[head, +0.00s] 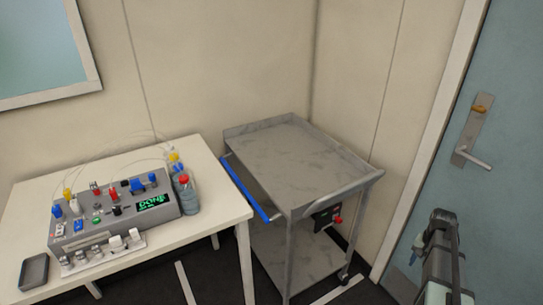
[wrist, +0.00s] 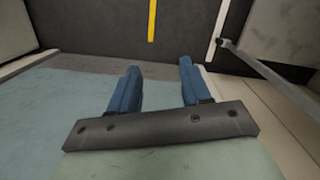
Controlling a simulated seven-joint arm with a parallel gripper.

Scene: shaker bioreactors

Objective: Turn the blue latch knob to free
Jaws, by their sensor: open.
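A grey bioreactor unit (head: 115,218) stands on the white table at the left, its green-lit display (head: 156,201) reading DONE. Several blue parts are on its top: a winged blue knob (head: 137,186) near the display, a small blue one (head: 152,177) behind it, and a blue cap (head: 57,211) at the left end. At this size I cannot tell which is the latch knob or how it is turned. My gripper (wrist: 158,65) is open, with two blue fingers apart and nothing between them. In the head view it is at the lower right by the door, far from the unit.
A grey cart (head: 290,160) with a blue handle bar (head: 246,190) stands between the table (head: 232,205) and my arm. A red-capped bottle (head: 186,193) is beside the unit; a dark tray (head: 34,271) lies at the table's front left. The door (head: 490,130) is at the right.

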